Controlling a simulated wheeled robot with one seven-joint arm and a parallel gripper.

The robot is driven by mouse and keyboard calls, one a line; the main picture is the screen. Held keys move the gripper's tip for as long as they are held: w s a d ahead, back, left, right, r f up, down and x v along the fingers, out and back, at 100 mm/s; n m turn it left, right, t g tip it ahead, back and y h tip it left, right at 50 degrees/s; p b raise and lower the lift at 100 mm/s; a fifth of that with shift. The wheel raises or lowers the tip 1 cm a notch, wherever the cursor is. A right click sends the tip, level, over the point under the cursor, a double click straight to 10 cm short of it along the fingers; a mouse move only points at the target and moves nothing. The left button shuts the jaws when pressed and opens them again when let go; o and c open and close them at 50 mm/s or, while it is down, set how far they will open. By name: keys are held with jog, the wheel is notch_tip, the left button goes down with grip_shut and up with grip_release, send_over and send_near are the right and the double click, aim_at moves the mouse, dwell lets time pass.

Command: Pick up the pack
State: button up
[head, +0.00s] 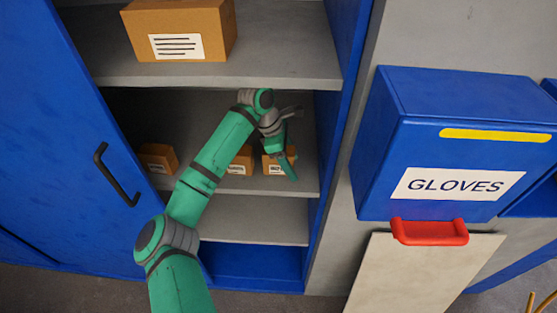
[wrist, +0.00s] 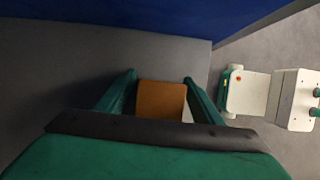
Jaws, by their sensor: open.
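Small brown packs with white labels stand on the middle shelf of the blue cabinet in the head view. One pack (head: 271,168) is at the right, partly hidden by my gripper (head: 290,165). A second pack (head: 240,163) is beside it, partly behind my arm, and a third (head: 157,158) is at the far left. In the wrist view, one brown pack (wrist: 161,100) shows between the two green fingers of my gripper (wrist: 160,80). The fingers are apart, one on each side of it. I cannot tell whether either finger touches it.
A large labelled box (head: 180,28) sits on the upper shelf (head: 280,62). The blue door (head: 60,130) stands at the left, and a blue GLOVES box (head: 450,145) is right of the cabinet. The lower shelf (head: 260,228) looks clear.

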jog(key=c, duration=1.2)
jog(key=shift+r, duration=0.15)
